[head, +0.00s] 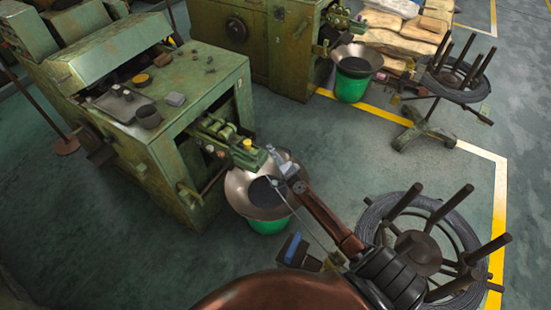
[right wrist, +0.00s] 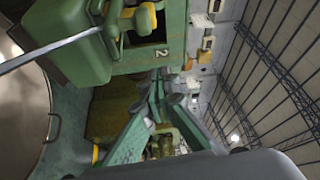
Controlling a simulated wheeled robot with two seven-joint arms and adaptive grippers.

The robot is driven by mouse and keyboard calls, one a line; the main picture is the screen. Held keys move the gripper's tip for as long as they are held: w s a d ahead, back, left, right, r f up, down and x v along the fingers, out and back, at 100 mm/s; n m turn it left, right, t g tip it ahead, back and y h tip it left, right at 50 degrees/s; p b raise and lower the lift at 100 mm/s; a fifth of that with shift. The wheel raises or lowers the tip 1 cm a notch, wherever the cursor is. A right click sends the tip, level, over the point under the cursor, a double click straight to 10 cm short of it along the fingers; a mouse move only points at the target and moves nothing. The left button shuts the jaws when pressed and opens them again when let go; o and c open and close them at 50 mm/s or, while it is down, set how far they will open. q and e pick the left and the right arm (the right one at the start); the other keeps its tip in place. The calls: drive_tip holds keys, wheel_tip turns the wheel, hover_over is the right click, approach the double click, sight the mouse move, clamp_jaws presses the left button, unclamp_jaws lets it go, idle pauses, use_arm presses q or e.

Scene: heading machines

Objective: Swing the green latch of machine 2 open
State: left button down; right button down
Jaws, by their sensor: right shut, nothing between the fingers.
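Machine 2 (right wrist: 165,62) carries a "2" mark in the right wrist view. In the head view, I take the near green machine (head: 190,85) to be the same one. A green block (head: 246,157) with a yellow knob sticks out from its side; the block (right wrist: 80,45) is also at upper left in the right wrist view. I cannot tell which part is the latch or how far it is swung. My right gripper (head: 289,168) is shut and empty, just right of the block. I cannot tell whether they touch. My left gripper is not in view.
A copper-coloured bowl (head: 240,188) on a green bucket (head: 268,226) stands under the block. A thin wire (head: 315,230) runs close to my right gripper. A spoked wire reel (head: 417,250) stands at lower right. Open floor (head: 350,150) lies behind my right arm.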

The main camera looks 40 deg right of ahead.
drive_tip(key=a, duration=0.1)
drive_tip(key=w+a, duration=0.1)
drive_tip(key=a, duration=0.1)
drive_tip(key=shift+w+a+f, duration=0.25)
drive_tip(key=shift+a+f, duration=0.05)
idle(0.3)
